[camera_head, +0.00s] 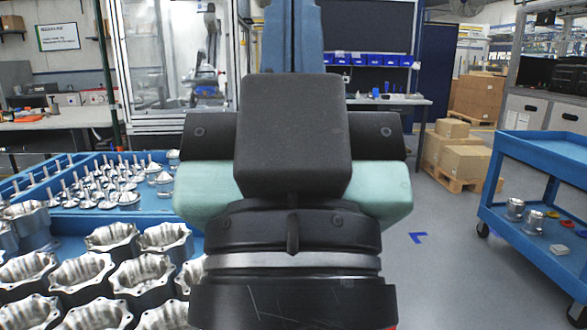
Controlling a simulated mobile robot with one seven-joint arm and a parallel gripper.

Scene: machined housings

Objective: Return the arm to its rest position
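My own arm fills the middle of the view, close to the camera. It shows a round black joint with a silver ring at the bottom, and above it my gripper (294,140), seen as a dark block with black side bars and teal parts on both sides. I cannot make out its fingertips, so I cannot tell whether it is open or shut. No held object shows. The rest of my arm is mostly hidden or out of frame.
At left, blue trays (70,222) hold metal housings (84,276) and stemmed metal parts (128,198). At right stands a blue cart (545,145) with small parts on its lower shelf. Cardboard boxes (465,162) sit on a pallet behind. Grey floor (450,270) is clear between arm and cart.

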